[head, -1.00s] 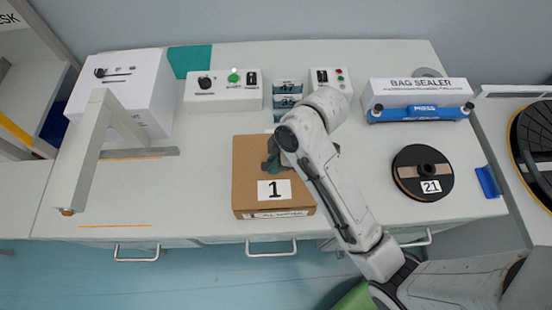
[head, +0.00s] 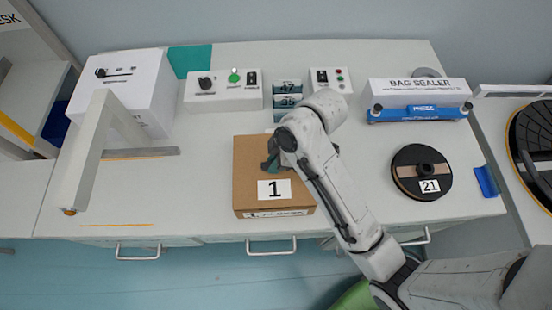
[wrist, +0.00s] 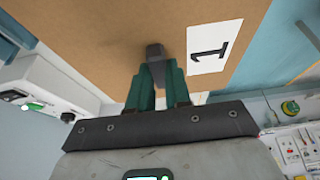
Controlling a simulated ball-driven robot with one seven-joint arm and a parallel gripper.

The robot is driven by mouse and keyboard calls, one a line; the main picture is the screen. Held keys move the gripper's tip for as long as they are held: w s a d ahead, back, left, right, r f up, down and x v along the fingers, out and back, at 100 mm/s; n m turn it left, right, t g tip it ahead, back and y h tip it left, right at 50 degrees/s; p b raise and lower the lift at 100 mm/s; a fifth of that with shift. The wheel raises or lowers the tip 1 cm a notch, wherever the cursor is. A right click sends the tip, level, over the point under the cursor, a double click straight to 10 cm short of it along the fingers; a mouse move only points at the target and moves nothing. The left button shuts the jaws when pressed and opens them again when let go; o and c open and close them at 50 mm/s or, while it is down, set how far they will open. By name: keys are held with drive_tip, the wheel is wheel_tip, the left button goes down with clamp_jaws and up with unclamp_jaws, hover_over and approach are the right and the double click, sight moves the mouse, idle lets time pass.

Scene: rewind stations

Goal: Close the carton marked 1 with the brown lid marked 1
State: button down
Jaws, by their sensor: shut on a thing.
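The brown lid marked 1 (head: 247,165) lies flat over the carton marked 1 (head: 290,211), whose front side with a small label shows just below it at the front of the bench. Any gap between lid and carton cannot be made out. In the wrist view the lid (wrist: 100,40) fills the top, with its white 1 label at right. My gripper (head: 272,163) is over the lid's middle, partly hidden by my arm. In the wrist view my gripper's green fingers (wrist: 158,72) are shut on a dark grip (wrist: 155,51) on the lid.
A black reel marked 21 (head: 421,172) lies right of the carton. A bag sealer (head: 420,94) stands at the back right, control boxes (head: 222,91) and small stacked boxes (head: 288,92) behind. A white frame (head: 92,150) stands at left. The bench between frame and carton is clear.

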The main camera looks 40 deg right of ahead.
drive_tip(key=shift+f+b, duration=0.5)
drive_tip(key=shift+f, duration=0.6)
drive_tip(key=c, duration=1)
unclamp_jaws()
